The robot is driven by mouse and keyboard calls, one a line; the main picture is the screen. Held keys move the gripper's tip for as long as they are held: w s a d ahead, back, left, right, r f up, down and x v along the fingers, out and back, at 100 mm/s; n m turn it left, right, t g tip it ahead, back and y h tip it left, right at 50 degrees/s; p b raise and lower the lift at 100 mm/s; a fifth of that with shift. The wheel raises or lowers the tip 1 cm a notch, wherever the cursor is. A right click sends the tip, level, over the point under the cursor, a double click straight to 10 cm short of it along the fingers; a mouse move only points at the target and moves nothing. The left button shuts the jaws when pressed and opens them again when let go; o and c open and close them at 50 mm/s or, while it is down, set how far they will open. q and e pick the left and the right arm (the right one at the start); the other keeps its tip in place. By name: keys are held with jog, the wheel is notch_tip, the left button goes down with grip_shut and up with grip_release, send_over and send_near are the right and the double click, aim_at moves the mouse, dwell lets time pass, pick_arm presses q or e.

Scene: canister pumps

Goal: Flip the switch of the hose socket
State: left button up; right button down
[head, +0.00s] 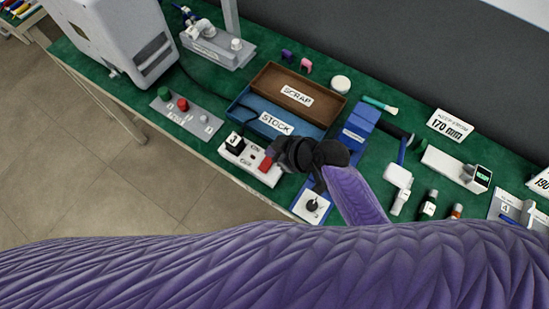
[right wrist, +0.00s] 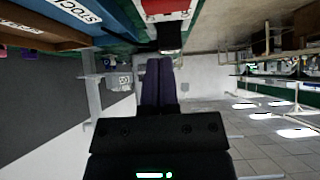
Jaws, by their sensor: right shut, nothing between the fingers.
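A white box (head: 249,163) stands at the front of the green bench in the head view. It carries a black block marked 3 (head: 235,143), ON and OFF lettering, and a red switch (head: 266,164) at its right end. My right gripper (head: 272,156) is shut and empty, with its tips close beside the red switch; I cannot tell whether they touch. In the right wrist view the red and white box (right wrist: 168,8) is at the top edge, just beyond the dark gripper tips (right wrist: 170,45). The switch's exact tilt is unclear. My left gripper is not in view.
The blue STOCK tray (head: 248,122) and brown SCRAP tray (head: 318,110) lie just behind the box. A grey button panel (head: 187,113) is left of it. A blue stand (head: 360,125), a white gauge (head: 455,166) and small bottles (head: 428,207) are to the right.

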aim_at(267, 158)
notch_tip(267, 158, down, 3)
jog(key=shift+f+b, duration=0.1)
jog(key=shift+b, duration=0.4)
jog(key=shift+d+f, duration=0.1)
jog(key=shift+f, duration=0.25)
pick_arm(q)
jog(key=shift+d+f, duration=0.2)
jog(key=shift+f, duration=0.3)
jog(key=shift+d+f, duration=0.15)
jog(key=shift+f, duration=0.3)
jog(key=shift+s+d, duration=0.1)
